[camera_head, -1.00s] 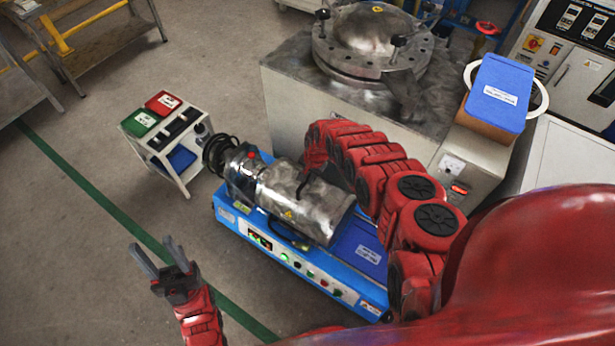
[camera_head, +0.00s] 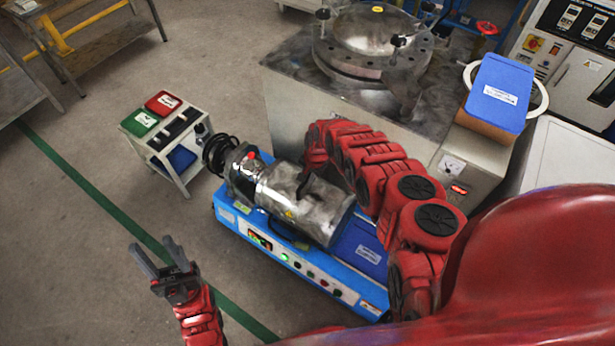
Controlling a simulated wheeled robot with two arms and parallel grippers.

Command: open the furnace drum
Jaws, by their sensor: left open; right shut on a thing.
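The furnace drum (camera_head: 322,212) is a shiny silver cylinder lying on a blue-and-white furnace base (camera_head: 312,278) with buttons and a lit display. It looks closed, with no gap visible along its shell. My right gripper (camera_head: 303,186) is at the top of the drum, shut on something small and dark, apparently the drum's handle. My wrist partly hides this contact. My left gripper (camera_head: 160,262) is open and empty, over the floor left of the furnace, well apart from it.
A small white cart (camera_head: 183,165) with a green bin and a red bin stands left of the furnace. A large grey machine (camera_head: 310,95) with a round bolted lid is behind. A blue-topped box (camera_head: 498,95) is at right.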

